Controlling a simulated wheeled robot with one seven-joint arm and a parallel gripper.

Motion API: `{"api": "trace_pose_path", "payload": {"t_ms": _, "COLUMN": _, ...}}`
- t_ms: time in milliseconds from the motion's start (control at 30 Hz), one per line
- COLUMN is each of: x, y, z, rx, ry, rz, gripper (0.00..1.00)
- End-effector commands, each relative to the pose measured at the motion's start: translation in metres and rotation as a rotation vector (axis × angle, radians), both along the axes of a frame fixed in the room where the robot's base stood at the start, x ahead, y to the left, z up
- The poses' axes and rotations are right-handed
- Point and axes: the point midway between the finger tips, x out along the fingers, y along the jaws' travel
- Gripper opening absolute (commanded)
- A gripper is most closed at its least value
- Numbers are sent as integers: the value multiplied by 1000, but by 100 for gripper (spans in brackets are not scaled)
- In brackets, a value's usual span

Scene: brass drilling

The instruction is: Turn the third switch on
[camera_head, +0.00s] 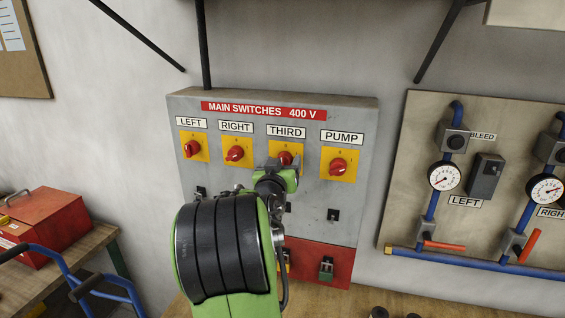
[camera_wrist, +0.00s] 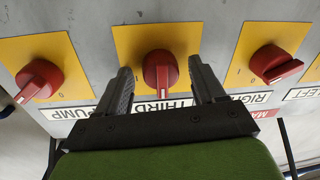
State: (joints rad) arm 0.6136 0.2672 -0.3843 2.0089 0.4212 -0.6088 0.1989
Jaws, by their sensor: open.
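The third switch (camera_head: 287,159) is a red rotary knob on a yellow plate under the THIRD label, on the grey main switches panel (camera_head: 350,222). My arm partly hides it in the head view. In the wrist view the third switch (camera_wrist: 160,72) stands between the two open fingers of my gripper (camera_wrist: 163,82), with a gap on each side. Its pointer ridge runs up and down in that picture. My gripper also shows in the head view (camera_head: 283,172), in front of this switch.
The pump switch (camera_head: 338,167) and the right switch (camera_head: 235,153) stand close on either side. The left switch (camera_head: 193,147) is farther left. A gauge board (camera_head: 410,150) hangs at the right, and a red toolbox (camera_head: 45,225) sits at the left.

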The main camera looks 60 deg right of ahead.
Motion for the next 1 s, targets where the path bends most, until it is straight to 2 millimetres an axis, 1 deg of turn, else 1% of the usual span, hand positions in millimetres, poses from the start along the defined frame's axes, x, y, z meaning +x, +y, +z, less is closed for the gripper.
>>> {"api": "trace_pose_path", "payload": {"t_ms": 33, "x": 0, "y": 0, "z": -1, "rx": 0, "ry": 0, "rz": 0, "gripper": 69}}
{"api": "trace_pose_path", "payload": {"t_ms": 67, "x": 0, "y": 0, "z": -1, "rx": 0, "ry": 0, "rz": 0, "gripper": 64}}
{"api": "trace_pose_path", "payload": {"t_ms": 100, "x": 0, "y": 0, "z": -1, "rx": 0, "ry": 0, "rz": 0, "gripper": 58}}
{"api": "trace_pose_path", "payload": {"t_ms": 400, "x": 0, "y": 1, "z": -1, "rx": 1, "ry": 0, "rz": 0, "gripper": 13}}
{"api": "trace_pose_path", "payload": {"t_ms": 567, "x": 0, "y": 1, "z": -2, "rx": 2, "ry": -7, "rz": 0, "gripper": 13}}
{"api": "trace_pose_path", "payload": {"t_ms": 733, "x": 0, "y": 1, "z": -4, "rx": 7, "ry": -52, "rz": 1, "gripper": 13}}
{"api": "trace_pose_path", "payload": {"t_ms": 867, "x": 0, "y": 1, "z": -7, "rx": 14, "ry": -123, "rz": 2, "gripper": 13}}
{"api": "trace_pose_path", "payload": {"t_ms": 1000, "x": 0, "y": 1, "z": -9, "rx": 28, "ry": -231, "rz": 2, "gripper": 12}}
